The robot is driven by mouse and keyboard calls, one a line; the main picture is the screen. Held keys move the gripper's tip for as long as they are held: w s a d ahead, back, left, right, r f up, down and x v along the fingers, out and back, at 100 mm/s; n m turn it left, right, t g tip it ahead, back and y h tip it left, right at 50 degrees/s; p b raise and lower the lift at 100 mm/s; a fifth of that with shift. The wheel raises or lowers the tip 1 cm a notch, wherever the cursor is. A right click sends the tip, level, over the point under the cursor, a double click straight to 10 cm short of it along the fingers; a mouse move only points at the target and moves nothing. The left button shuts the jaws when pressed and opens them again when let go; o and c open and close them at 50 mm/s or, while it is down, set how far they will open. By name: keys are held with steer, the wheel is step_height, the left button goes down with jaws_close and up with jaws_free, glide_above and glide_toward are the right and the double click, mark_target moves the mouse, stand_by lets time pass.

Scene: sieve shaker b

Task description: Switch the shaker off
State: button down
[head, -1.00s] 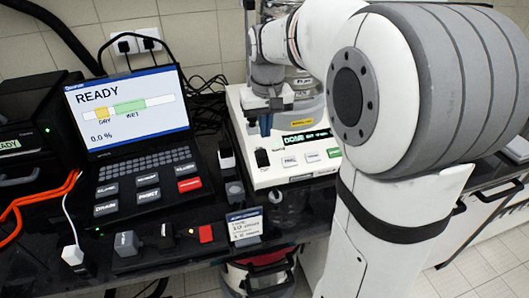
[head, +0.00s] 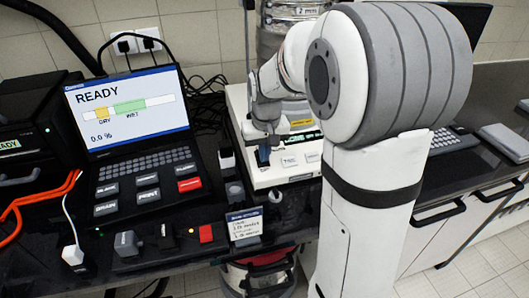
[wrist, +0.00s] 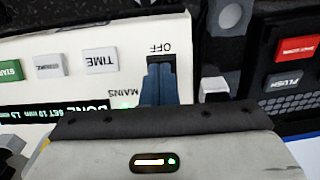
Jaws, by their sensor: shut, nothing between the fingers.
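The shaker (head: 240,112) is a white box with sieves (head: 290,25) stacked above it, partly hidden by my arm. In the wrist view its panel (wrist: 60,45) appears upside down, with a dark mains switch (wrist: 160,61) between the labels OFF and MAINS. A green light glows beside MAINS, and the display (wrist: 60,108) reads DONE. My gripper (wrist: 159,70) is shut and empty, its blue fingertips at the switch and covering most of it. I cannot tell whether they touch it. In the head view my gripper (head: 263,157) is low at the panel's front left.
A laptop-like controller (head: 135,110) reading READY stands left of the shaker. A small sign (head: 244,227) and a black box with a red button (head: 206,233) sit at the front edge. A keyboard (head: 455,140) lies on the right.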

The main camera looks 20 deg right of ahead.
steer(key=shift+s+f+t+b, duration=0.15)
steer(key=shift+f+t+b, duration=0.15)
steer(key=shift+f+b, duration=0.55)
steer(key=shift+r, duration=0.6)
steer(key=shift+w+r+p, duration=0.35)
steer(key=shift+w+p, duration=0.2)
steer(key=shift+w, duration=0.2)
steer(key=shift+r, duration=0.3)
step_height(320, 180, up, 14)
steer(key=s+p, duration=0.1)
steer(key=p, duration=0.1)
steer(key=shift+s+f+p, duration=0.2)
steer(key=shift+f+p, duration=0.05)
steer(key=shift+p, duration=0.1)
